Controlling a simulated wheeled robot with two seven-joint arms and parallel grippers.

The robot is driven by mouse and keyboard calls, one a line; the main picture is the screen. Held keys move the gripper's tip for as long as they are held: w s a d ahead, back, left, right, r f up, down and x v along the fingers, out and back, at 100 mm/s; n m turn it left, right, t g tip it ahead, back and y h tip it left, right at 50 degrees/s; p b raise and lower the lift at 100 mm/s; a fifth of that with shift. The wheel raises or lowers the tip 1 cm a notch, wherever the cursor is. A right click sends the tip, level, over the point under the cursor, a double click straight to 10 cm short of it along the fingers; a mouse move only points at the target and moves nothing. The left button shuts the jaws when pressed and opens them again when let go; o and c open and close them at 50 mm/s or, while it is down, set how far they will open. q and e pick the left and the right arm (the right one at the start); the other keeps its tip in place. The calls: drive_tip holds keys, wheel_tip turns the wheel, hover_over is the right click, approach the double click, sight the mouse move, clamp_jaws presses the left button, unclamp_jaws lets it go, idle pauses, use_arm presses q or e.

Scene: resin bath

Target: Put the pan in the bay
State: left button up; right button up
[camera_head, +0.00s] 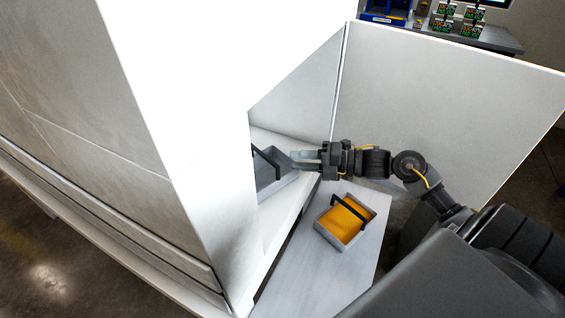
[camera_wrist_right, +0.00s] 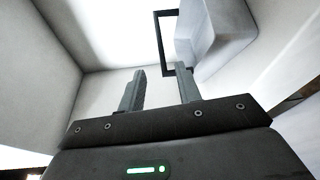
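A grey pan (camera_head: 275,185) with a black handle (camera_head: 264,158) sits inside the white cabinet's bay, partly hidden by the cabinet's front wall. My right gripper (camera_head: 300,160) reaches in from the right, at the pan's right side. In the right wrist view its two fingers (camera_wrist_right: 160,88) stand apart with nothing between them. That view shows the black handle (camera_wrist_right: 159,42) and the pale pan (camera_wrist_right: 222,40) just beyond the right finger; I cannot tell whether they touch. A second grey pan (camera_head: 324,230) with orange contents and a black handle lies on a light grey surface outside. My left gripper is out of view.
The white cabinet (camera_head: 180,90) fills the left and middle. Its open door panel (camera_head: 440,100) stands behind my right arm. The light grey surface (camera_head: 300,285) has free room in front of the orange-filled pan. A bench (camera_head: 485,36) with devices stands at the back right.

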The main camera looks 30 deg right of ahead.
drive_tip(key=shift+b+v, duration=0.3)
drive_tip(key=shift+v, duration=1.85)
